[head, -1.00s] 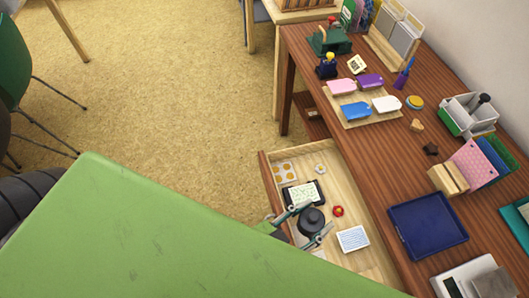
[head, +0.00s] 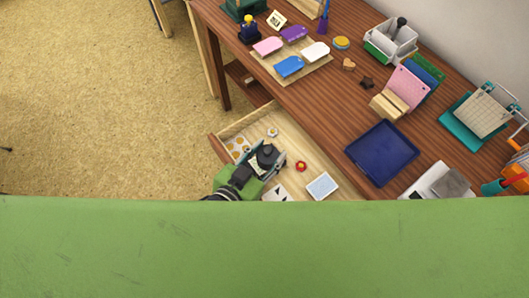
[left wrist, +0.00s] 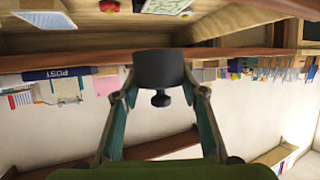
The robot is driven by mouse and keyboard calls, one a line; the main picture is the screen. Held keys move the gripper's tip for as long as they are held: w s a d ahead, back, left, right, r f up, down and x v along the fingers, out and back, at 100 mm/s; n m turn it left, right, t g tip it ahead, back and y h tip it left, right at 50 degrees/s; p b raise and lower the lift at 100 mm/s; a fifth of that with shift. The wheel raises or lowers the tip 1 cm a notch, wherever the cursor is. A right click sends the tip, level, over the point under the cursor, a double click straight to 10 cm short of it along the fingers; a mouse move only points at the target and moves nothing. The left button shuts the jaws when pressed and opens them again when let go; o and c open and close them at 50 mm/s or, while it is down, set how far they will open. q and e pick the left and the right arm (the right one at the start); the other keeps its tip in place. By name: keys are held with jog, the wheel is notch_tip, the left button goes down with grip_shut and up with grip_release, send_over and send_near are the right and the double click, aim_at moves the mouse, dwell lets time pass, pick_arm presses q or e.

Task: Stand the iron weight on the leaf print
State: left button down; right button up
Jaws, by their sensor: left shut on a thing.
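The iron weight, a dark round block with a knob (head: 266,152), is in my left gripper (head: 266,160), over the open drawer in the head view. In the left wrist view the iron weight (left wrist: 158,69) sits between the two fingertips of my left gripper (left wrist: 158,82), knob pointing down in that picture. The fingers are shut on its sides. My right gripper is not in view.
The drawer (head: 219,146) also holds a red flower-shaped piece (head: 301,166), a pale blue-white pad (head: 322,185) and a white card with black marks (head: 276,193). The desk above carries a blue tray (head: 382,152) and coloured pads. Green blocks the lower head view.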

aim_at(263, 157)
pick_arm(q)
jog(key=shift+w+a+f, duration=0.15)
jog(key=shift+w+f, duration=0.4)
jog(key=shift+w, duration=0.05)
jog(key=shift+w+a+f, duration=0.15)
jog(key=shift+w+f, duration=0.4)
jog(key=shift+w, duration=0.05)
jog(key=shift+w+f, duration=0.15)
jog(key=shift+f, duration=1.55)
jog(key=shift+f, duration=0.1)
jog(key=c, duration=1.3)
grip_release()
jog(key=shift+a+f, duration=0.1)
jog(key=shift+f, duration=0.1)
jog(key=shift+o, duration=0.2)
jog(key=shift+r, duration=0.2)
jog(key=shift+s+a, duration=0.2)
jog(key=shift+s, duration=0.25)
jog(key=v, duration=1.1)
